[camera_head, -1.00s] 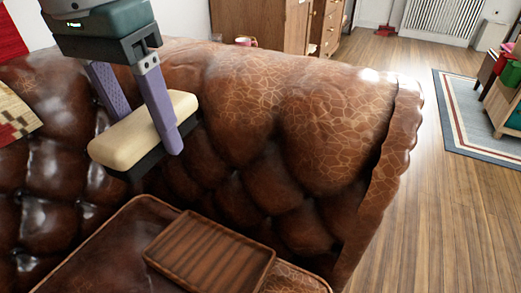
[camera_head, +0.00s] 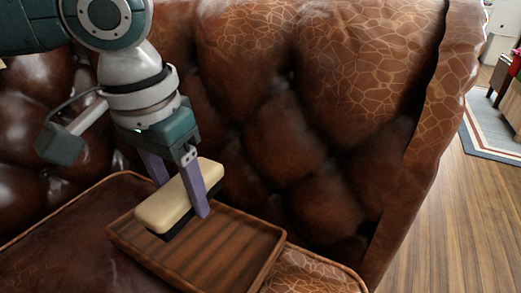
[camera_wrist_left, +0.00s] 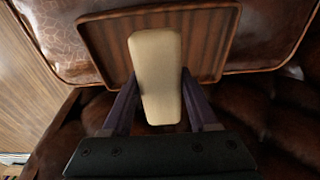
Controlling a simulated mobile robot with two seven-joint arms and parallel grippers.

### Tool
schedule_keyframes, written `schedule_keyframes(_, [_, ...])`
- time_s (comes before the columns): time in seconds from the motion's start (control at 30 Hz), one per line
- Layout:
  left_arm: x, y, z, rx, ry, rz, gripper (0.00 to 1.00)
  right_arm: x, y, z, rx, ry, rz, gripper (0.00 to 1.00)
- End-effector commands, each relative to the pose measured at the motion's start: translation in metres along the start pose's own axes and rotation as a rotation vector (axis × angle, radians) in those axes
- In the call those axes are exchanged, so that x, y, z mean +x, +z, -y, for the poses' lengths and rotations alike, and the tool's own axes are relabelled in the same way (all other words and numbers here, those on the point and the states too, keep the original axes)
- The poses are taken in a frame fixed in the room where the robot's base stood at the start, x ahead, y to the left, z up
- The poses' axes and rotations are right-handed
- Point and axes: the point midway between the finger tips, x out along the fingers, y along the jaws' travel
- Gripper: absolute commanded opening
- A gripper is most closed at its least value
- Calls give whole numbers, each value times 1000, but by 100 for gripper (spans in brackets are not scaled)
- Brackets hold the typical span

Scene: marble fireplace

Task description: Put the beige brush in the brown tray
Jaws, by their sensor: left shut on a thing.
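The beige brush (camera_head: 176,203) has a pale block top and a dark underside. My left gripper (camera_head: 182,190) is shut on the brush, with a purple finger on each side. The brown tray (camera_head: 240,248) is a ribbed wooden tray lying on the sofa seat. In the head view the brush is over the tray's back left part; I cannot tell if it touches the tray. In the left wrist view the brush (camera_wrist_left: 157,70) lies partly across the tray (camera_wrist_left: 207,60), its near end reaching past the tray edge. My right gripper is not in view.
The brown leather sofa's tufted backrest (camera_head: 270,140) rises close behind the tray. The seat cushion (camera_head: 60,250) is bare left of the tray. Wooden floor (camera_head: 440,220) and a rug (camera_head: 490,135) lie beyond the sofa's right side.

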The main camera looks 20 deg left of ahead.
Motion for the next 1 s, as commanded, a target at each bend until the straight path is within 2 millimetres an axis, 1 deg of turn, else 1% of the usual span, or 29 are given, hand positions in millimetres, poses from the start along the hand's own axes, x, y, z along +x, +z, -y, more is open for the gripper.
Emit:
schedule_keyframes(0.03, [17,2,0,0,0,1,0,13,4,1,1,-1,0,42])
schedule_keyframes(0.1, [25,3,0,0,0,0,0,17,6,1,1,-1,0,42])
schedule_keyframes(0.27, [34,4,0,0,1,-1,0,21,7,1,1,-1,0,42])
schedule_keyframes(0.37, [46,6,0,0,0,1,0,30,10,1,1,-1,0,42])
schedule_keyframes(0.5, [70,8,0,0,0,-1,0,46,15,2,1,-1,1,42])
schedule_keyframes(0.57, [74,9,0,0,-1,-1,0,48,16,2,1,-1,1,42])
schedule_keyframes(0.73, [72,9,0,0,0,-1,0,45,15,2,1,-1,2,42])
schedule_keyframes(0.77, [72,9,0,0,-1,0,61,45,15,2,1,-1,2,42])
schedule_keyframes(1.0, [72,9,0,0,0,0,88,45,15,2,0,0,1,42])
